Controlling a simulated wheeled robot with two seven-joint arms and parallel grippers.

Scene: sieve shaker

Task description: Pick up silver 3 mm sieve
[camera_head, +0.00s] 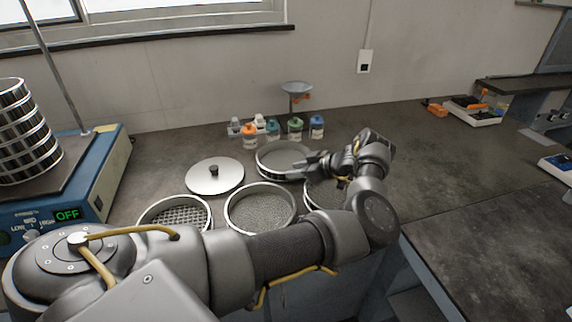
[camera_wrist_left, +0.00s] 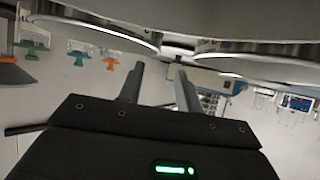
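Several round silver sieves lie on the dark bench; no size label is readable, so I cannot tell which is 3 mm. A coarse-mesh sieve (camera_head: 182,215) is at the left and a finer-mesh sieve (camera_head: 260,204) in the middle. Another sieve (camera_head: 322,192) at the right is partly hidden by my left arm. A shallow round silver pan or sieve (camera_head: 278,158) lies behind them. My left gripper (camera_head: 306,166) is at this one's right edge, fingers apart. In the left wrist view, my left gripper (camera_wrist_left: 161,72) is open and empty below large silver rims.
A silver lid (camera_head: 215,174) with a black knob lies left of the back pan. Several small bottles (camera_head: 273,130) and a funnel stand (camera_head: 297,90) are behind. The blue shaker (camera_head: 112,168) with a sieve stack (camera_head: 25,138) is at the left.

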